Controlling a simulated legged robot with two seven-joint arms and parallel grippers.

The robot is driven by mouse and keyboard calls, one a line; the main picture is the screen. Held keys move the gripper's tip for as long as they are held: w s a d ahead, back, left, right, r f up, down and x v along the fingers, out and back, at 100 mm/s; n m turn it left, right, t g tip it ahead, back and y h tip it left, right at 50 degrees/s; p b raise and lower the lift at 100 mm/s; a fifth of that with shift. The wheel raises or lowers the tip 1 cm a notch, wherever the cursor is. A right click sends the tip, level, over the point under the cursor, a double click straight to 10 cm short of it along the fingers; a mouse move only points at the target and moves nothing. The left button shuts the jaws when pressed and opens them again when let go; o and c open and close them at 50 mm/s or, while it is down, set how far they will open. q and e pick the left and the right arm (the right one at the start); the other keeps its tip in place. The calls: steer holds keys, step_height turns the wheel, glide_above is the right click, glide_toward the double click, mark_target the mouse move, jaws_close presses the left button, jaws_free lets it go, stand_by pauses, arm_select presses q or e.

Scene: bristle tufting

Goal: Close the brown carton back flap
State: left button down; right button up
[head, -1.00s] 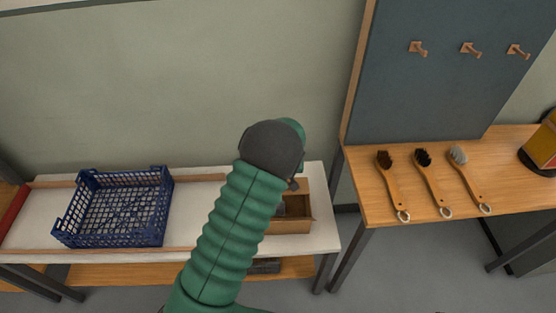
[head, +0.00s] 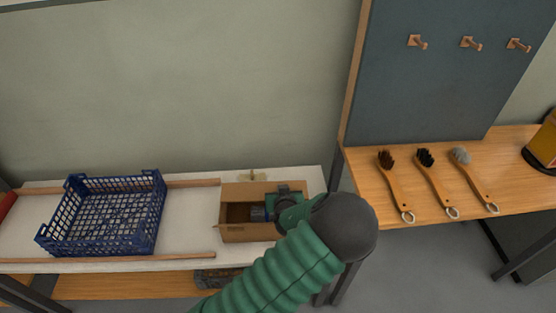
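The brown carton (head: 240,233) stands on the right part of the white bench, with an open top and a dark inside. A brown panel (head: 243,190) stands along its back side and looks raised; I cannot tell its exact angle. My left arm comes up from the lower left, and its forearm bends back left over the carton's right side. My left gripper (head: 258,213) is at the carton's opening. Its fingers are small and dark there, so I cannot tell whether they are open or touch anything. The arm hides the carton's right front. My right gripper is out of view.
A blue mesh crate (head: 107,213) stands left of the carton between two wooden rails (head: 120,262). A small tan piece (head: 253,176) is behind the carton. Three brushes (head: 432,183) lie on the wooden table to the right, below a pegboard (head: 430,90).

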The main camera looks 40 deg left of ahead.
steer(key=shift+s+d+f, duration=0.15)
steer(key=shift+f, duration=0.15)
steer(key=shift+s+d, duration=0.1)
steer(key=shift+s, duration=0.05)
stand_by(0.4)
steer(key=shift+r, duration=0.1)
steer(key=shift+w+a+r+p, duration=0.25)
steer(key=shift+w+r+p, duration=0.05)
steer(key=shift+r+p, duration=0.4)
